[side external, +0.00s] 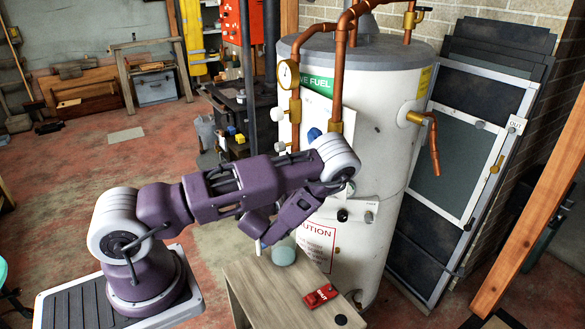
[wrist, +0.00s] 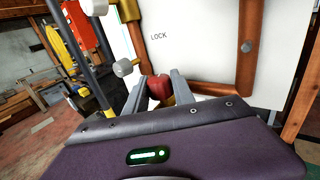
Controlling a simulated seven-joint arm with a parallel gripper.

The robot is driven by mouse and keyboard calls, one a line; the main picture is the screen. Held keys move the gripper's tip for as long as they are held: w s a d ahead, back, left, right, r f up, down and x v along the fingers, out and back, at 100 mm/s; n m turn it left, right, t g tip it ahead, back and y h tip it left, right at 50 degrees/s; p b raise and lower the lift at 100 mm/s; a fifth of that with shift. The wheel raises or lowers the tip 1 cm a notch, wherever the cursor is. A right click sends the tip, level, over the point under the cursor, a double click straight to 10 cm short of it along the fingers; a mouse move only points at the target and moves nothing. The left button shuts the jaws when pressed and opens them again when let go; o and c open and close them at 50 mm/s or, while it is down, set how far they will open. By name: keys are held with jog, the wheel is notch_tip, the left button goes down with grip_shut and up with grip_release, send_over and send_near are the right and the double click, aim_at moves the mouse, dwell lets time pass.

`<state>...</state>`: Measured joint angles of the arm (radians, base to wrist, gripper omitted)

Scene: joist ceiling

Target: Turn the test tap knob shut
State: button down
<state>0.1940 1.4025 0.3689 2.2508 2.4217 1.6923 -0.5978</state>
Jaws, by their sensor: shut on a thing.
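The tap knob (wrist: 160,87) shows in the wrist view as a dark red, rounded knob low on the tank's front, with a little brass colour beside it. My gripper (wrist: 158,93) has one grey finger on each side of the knob and is shut on it. The stem behind the knob is mostly hidden. In the side external view my arm reaches the white tank (side external: 380,170); the red knob and my fingertips are hidden there behind my arm. How far the knob is turned cannot be told.
White round knobs (wrist: 122,68) stand just left of my fingers. A copper pipe (wrist: 247,45) runs down to the right, bounding a panel marked LOCK. A wooden bench (side external: 262,290) with a red tag (side external: 320,295) stands below my arm. Open floor lies at left.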

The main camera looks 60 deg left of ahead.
jog(key=m+t+h, duration=0.1)
jog(key=h, duration=0.1)
jog(key=m+t+h, duration=0.1)
jog(key=m+h, duration=0.1)
jog(key=h, duration=0.1)
jog(key=shift+f+m+t, duration=0.1)
jog(key=shift+m+t, duration=0.2)
jog(key=shift+m+h, duration=0.6)
jog(key=shift+h, duration=0.1)
jog(key=shift+t+h, duration=0.3)
jog(key=c, duration=1.1)
grip_release()
jog(key=shift+o, duration=0.2)
notch_tip(320, 180, up, 10)
jog(key=shift+r, duration=0.15)
